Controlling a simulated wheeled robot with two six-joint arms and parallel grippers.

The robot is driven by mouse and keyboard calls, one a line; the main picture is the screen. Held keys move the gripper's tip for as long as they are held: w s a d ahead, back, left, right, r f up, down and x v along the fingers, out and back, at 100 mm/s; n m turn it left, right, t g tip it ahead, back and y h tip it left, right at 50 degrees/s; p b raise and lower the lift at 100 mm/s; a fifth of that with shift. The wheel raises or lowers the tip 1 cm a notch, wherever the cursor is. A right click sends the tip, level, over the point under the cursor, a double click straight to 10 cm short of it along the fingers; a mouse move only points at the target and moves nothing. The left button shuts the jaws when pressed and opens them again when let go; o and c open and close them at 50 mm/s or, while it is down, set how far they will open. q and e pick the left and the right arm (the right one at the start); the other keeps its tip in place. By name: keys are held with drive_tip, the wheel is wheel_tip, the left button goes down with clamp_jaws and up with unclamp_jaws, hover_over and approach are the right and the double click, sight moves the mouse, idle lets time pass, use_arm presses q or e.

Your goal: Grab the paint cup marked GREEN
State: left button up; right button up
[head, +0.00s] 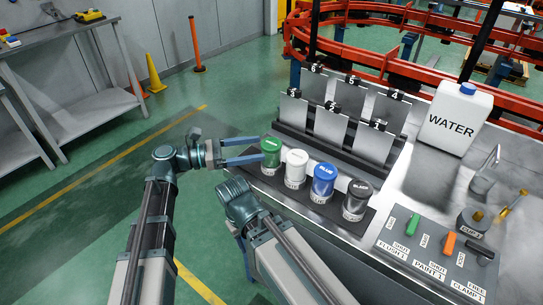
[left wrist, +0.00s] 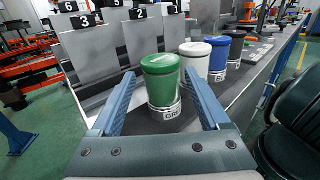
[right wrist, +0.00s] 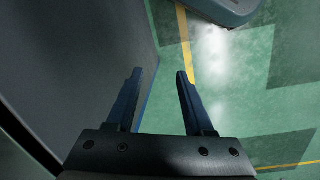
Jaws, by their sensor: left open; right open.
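The green paint cup (head: 271,152) stands upright at the left end of a row of cups on the dark strip at the table's edge. In the left wrist view the green cup (left wrist: 161,82) sits between the two blue fingers, with its label partly visible as "GRE". My left gripper (head: 262,150) is open, with its fingers reaching to the cup's sides; I cannot tell whether they touch it. In the right wrist view my right gripper (right wrist: 158,75) is open and empty, pointing down at the floor beside a dark grey surface.
White (head: 295,169), blue (head: 323,183) and black (head: 357,201) cups stand in the same row to the right. Numbered grey panels (head: 331,122) stand behind. A WATER jug (head: 455,118) and a lever panel (head: 435,250) are farther right.

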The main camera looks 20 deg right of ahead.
sight(271, 147)
use_arm(q)
drive_tip(key=shift+s+d, duration=0.2)
drive_tip(key=shift+d, duration=2.5)
clamp_jaws()
